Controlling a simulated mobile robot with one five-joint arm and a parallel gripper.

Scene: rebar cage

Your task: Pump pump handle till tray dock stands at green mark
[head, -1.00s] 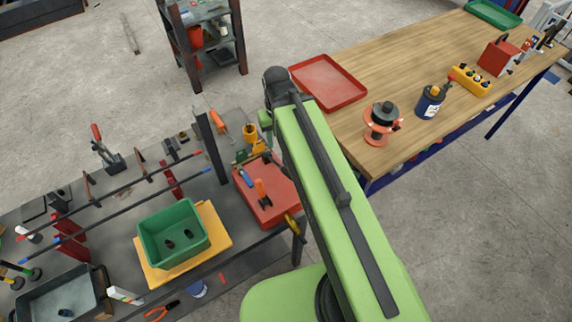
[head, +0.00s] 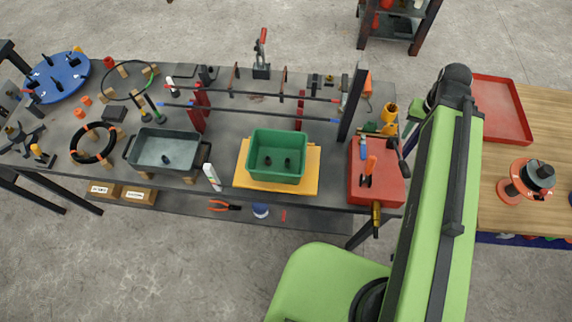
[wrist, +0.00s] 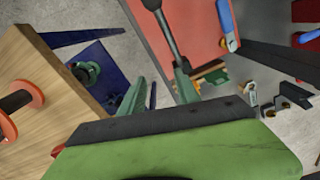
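My gripper (head: 424,105) is at the far end of my green arm, by the bench's right end. In the wrist view its grey-green fingers (wrist: 158,92) stand apart, with nothing visible between them. A dark rod with a grey end (wrist: 166,32), possibly the pump handle, runs toward the right finger; I cannot tell whether they touch. In the head view a dark lever (head: 400,158) stands at the right side of a red box or tray (head: 389,188). A yellow plate (head: 312,178), possibly the tray dock, carries a green bin (head: 276,179). I cannot make out the green mark.
A dark post (head: 353,103) and horizontal bars (head: 262,115) stand on the grey bench (head: 230,193). A grey bin (head: 166,152) and blue turntable (head: 58,77) are at left. A wooden table (head: 484,203) with a red tray and spool is close on the right.

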